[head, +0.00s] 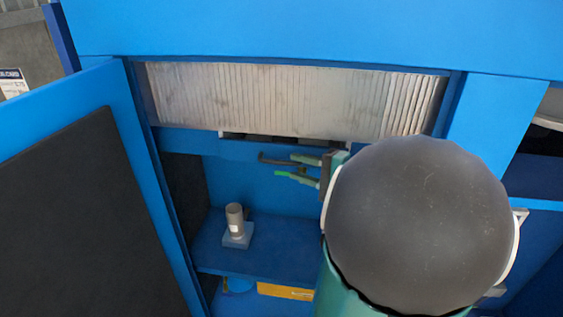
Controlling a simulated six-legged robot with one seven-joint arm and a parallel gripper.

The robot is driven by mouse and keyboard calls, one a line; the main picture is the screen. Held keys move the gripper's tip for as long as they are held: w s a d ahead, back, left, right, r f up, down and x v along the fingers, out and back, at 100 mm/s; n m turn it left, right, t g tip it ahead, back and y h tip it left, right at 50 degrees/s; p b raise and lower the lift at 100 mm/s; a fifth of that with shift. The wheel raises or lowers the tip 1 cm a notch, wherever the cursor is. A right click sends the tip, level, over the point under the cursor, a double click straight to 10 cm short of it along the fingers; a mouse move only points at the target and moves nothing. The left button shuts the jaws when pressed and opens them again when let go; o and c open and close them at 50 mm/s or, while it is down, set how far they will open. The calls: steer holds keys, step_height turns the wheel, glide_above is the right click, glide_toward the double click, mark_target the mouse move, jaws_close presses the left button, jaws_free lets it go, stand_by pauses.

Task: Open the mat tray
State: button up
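A ribbed silver-grey panel (265,98) spans the upper opening of a blue cabinet. Below it runs a blue front strip (185,142) with dark slots along its top edge; this looks like the mat tray, but I cannot be sure. A thin dark bar (274,159), perhaps a handle, sticks out below the strip. My gripper (284,165) has green fingers pointing left, with a visible gap between them. The upper finger's tip is at or very near the bar's right end; I cannot tell whether they touch. My arm hides the strip's right part.
A blue door (85,150) with a dark inner panel stands open at the left. A grey cylinder on a pale block (237,235) stands on the blue shelf (265,258) below. A yellow item (285,291) lies under the shelf. The space left of my gripper is clear.

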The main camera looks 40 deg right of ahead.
mark_target(287, 164)
steer(key=shift+x, duration=2.7)
steer(key=shift+c, duration=0.2)
jaws_close()
